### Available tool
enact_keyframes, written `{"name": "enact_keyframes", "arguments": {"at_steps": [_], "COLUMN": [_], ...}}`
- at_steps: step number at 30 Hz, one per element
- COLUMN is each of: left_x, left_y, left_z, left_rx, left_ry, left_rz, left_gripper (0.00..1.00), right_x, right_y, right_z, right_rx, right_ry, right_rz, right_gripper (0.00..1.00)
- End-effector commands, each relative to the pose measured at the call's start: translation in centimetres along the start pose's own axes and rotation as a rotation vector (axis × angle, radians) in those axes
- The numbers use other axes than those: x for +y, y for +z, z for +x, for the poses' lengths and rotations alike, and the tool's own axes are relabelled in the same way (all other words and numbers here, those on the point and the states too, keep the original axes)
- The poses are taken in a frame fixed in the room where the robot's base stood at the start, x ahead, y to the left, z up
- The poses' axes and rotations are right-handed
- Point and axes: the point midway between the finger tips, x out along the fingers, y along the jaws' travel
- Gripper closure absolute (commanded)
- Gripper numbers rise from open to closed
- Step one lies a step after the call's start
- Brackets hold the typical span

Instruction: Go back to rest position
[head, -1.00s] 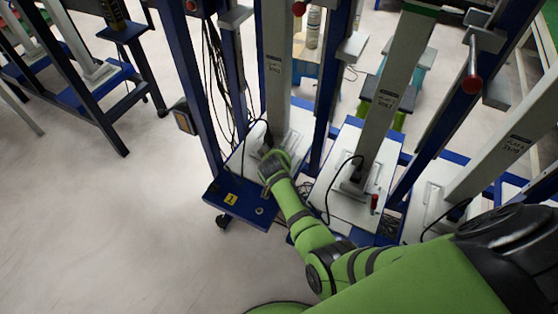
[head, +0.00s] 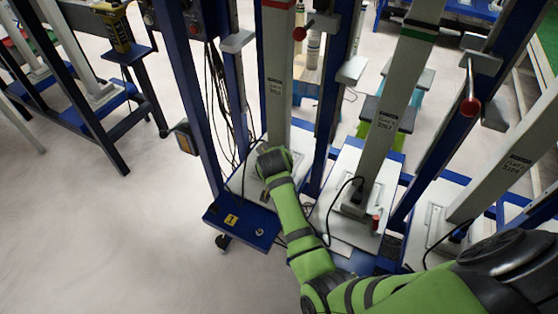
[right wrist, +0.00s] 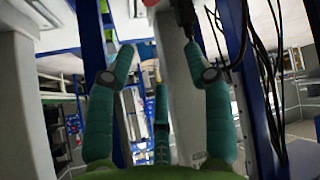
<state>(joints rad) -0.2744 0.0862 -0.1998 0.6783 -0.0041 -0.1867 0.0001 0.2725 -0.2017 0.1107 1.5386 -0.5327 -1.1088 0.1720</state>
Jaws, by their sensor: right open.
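My right arm is green and comes in from the bottom right of the head view. Its hand (head: 273,162) is in front of the lower part of a grey upright post (head: 277,75), above a white base plate. I cannot tell from the head view whether it touches the post. In the right wrist view the teal fingers of my right gripper (right wrist: 158,55) are spread apart, with nothing held between them. A dark cable or fitting (right wrist: 186,18) is close to the right fingertip. My left gripper is in neither view.
Blue frames with grey posts, such as a second post (head: 397,100), crowd the middle and right. A blue foot plate (head: 240,220) and hanging black cables (head: 217,95) are left of the hand. Red-knobbed levers (head: 470,107) stick out. Open floor (head: 90,230) lies at left.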

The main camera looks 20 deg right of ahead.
Motion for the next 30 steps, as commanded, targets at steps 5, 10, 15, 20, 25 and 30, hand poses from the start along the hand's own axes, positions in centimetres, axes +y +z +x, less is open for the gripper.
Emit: {"name": "enact_keyframes", "arguments": {"at_steps": [5, 10, 15, 20, 25, 30], "left_x": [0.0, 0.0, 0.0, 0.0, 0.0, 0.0], "left_y": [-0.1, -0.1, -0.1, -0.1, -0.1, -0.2], "left_z": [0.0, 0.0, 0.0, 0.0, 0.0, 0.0], "left_rx": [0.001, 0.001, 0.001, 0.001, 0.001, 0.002], "left_ry": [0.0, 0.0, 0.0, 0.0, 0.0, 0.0], "left_rz": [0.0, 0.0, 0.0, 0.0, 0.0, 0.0], "left_gripper": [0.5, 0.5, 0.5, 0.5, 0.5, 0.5], "right_x": [0.0, 0.0, 0.1, 1.3, 3.8, 4.4], "right_y": [-0.1, -0.1, -0.1, 2.4, 9.8, 15.7], "right_z": [-0.2, -0.1, -0.1, -0.6, -3.9, -8.6], "right_rx": [0.0, 0.0, 0.0, -0.028, -0.114, -0.194], "right_ry": [-0.001, -0.001, 0.0, 0.0, -0.046, -0.134], "right_rz": [0.0, 0.0, 0.0, -0.01, -0.072, -0.152], "right_gripper": [0.48, 0.48, 0.48, 0.48, 0.48, 0.48]}}
